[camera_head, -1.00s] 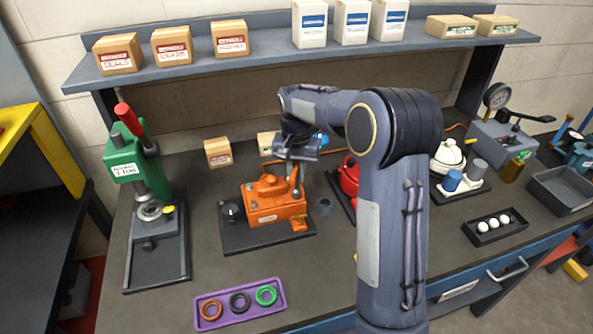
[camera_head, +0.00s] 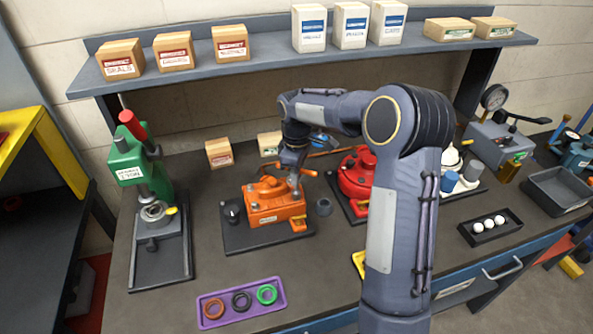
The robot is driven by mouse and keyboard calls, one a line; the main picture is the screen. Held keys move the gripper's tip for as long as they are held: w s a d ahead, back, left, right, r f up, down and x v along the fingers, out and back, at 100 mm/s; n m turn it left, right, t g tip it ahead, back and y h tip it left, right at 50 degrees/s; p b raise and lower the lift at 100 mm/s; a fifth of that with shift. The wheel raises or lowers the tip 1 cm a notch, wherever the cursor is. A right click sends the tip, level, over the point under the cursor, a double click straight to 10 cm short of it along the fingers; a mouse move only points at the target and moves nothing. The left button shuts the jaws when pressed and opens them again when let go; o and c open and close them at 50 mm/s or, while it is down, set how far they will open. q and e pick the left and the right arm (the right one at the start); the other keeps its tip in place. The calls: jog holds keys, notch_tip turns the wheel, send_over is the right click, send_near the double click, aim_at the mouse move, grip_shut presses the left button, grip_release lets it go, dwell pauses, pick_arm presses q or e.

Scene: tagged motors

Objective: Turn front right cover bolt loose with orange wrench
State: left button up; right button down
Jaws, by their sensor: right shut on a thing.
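An orange motor (camera_head: 275,207) sits on a dark base plate on the workbench. My right gripper (camera_head: 296,172) is just above the motor's right end, pointing down. My left gripper is not in view.
A red motor (camera_head: 352,178) stands right of the orange one, partly behind my right arm. A green press (camera_head: 140,165) stands at left. A purple tray (camera_head: 222,314) with rings lies in front.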

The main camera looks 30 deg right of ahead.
jog(key=n, duration=1)
jog(key=shift+r+m, duration=0.1)
jog(key=shift+m, duration=0.4)
jog(key=shift+r, duration=1)
jog(key=shift+r, duration=2.55)
